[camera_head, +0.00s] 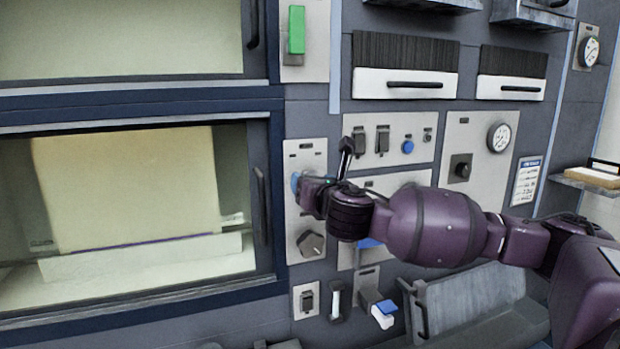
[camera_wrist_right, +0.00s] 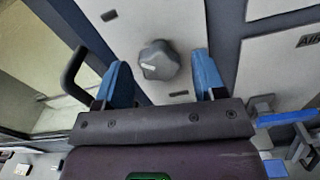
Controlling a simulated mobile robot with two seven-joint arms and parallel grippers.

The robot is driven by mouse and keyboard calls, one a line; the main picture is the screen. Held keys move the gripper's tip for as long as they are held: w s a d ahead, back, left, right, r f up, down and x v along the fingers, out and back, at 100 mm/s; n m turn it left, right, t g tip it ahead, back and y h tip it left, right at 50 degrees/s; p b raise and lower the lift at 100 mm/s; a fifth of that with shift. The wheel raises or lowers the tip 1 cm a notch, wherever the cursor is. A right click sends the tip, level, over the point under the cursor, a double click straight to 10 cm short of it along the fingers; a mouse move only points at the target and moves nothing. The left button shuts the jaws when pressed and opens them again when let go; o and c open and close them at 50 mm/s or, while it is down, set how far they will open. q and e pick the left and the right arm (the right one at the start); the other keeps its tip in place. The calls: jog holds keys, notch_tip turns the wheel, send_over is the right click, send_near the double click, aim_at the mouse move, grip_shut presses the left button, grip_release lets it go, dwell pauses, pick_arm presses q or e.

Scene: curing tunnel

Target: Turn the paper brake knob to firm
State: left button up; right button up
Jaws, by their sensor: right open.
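A grey lobed knob (camera_wrist_right: 158,60) with a white mark shows in the right wrist view, on a pale panel. My right gripper (camera_wrist_right: 162,76) is open, its blue fingers on either side of the knob in that picture. Contact is not visible. In the head view, my right gripper (camera_head: 297,183) is at the narrow pale panel (camera_head: 293,215) beside the oven door, and my wrist hides part of it. A dark lobed knob (camera_head: 311,243) sits lower on this panel. I cannot tell whether both views show the same knob, nor read its label. My left gripper is not in view.
A black door handle (camera_head: 262,205) stands out left of my gripper. A black lever (camera_head: 346,157) is close above my wrist. A blue-topped part (camera_head: 383,308) juts out below.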

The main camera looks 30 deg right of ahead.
jog(key=shift+x, duration=0.8)
jog(key=c, duration=0.9)
